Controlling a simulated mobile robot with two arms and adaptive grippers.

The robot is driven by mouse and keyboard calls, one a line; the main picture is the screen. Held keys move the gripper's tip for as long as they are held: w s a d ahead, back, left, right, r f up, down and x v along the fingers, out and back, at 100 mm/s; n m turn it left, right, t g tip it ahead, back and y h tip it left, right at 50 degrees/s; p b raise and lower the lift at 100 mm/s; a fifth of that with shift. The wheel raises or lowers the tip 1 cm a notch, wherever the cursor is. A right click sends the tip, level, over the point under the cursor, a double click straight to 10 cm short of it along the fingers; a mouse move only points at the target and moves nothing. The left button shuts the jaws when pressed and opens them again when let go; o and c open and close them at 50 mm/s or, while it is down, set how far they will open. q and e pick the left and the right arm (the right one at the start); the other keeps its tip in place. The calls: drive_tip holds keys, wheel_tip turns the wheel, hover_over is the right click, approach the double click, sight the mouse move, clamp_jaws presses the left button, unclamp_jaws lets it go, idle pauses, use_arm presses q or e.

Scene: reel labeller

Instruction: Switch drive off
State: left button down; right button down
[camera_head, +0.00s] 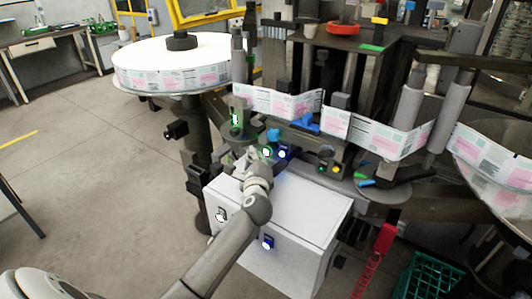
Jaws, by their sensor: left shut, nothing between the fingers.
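The reel labeller fills the middle and right, with a strip of pink and green labels (275,104) running across it. A green-lit control (266,152) and a blue-lit control (283,154) sit on its dark front. A white box (295,208) below carries another blue-lit control (267,242) on its front and a pale control (221,215) at its left. I cannot read which is the drive switch. My left gripper (247,160) is shut and empty, close to the left of the green-lit control; contact cannot be told. My right gripper is out of view.
A large label reel (175,62) stands at upper left, another reel (495,180) at the right edge. Small yellow and orange controls (330,168) sit right of the blue-lit one. A green crate (430,277) stands at lower right.

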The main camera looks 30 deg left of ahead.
use_arm(q)
drive_tip(key=shift+w, duration=0.8)
idle(0.5)
drive_tip(key=shift+s, duration=0.15)
idle(0.3)
drive_tip(key=shift+s, duration=0.75)
drive_tip(key=shift+s+p, duration=0.35)
drive_tip(key=shift+s, duration=0.05)
drive_tip(key=shift+s+a+p, duration=0.2)
drive_tip(key=shift+s+p, duration=0.4)
drive_tip(key=shift+s, duration=1.45)
drive_tip(key=shift+f, duration=0.1)
